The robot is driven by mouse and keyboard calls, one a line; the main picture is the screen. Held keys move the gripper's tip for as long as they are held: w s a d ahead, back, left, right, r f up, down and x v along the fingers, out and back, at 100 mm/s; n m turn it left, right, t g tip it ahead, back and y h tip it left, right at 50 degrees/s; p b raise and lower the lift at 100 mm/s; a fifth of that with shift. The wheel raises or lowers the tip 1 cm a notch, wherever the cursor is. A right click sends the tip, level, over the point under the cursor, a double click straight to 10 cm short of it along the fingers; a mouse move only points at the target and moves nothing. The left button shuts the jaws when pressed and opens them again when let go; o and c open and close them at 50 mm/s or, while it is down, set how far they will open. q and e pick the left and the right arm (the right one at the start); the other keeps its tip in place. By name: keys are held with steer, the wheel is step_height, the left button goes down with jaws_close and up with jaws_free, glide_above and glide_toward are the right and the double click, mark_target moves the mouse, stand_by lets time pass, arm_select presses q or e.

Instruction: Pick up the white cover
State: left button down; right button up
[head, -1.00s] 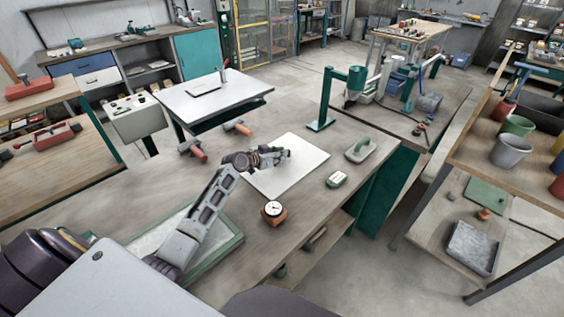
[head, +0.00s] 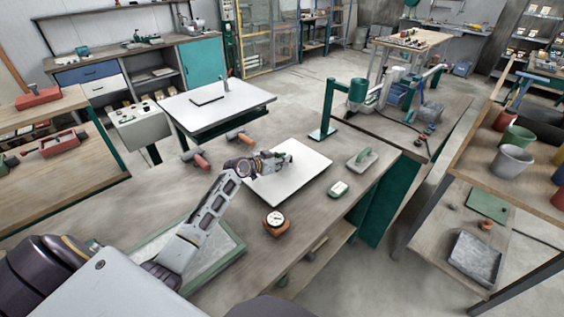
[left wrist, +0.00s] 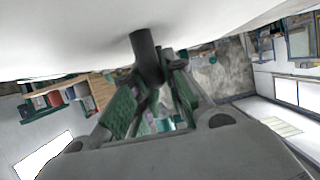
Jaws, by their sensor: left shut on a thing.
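The white cover (head: 300,180) is a flat white square panel on the wooden workbench in the head view. My left gripper (head: 288,158) is over its far part. In the left wrist view the cover's white face (left wrist: 70,35) fills the top. A dark round knob (left wrist: 147,55) stands out from it between the fingers of my left gripper (left wrist: 152,85), which is shut on it. I cannot tell whether the cover rests on the bench or is slightly raised. My right gripper is not in view.
A dial gauge (head: 275,221), a small green-and-white block (head: 338,189) and a green-handled float (head: 362,160) lie to the right. Two orange-handled tools (head: 238,135) lie behind. A green stand (head: 325,110) rises at the far edge.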

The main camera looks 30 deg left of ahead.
arm_select(q)
steer(key=shift+r+p, duration=2.5)
steer(key=shift+r, duration=1.4)
steer(key=shift+w+r, duration=0.1)
steer(key=shift+w, duration=0.1)
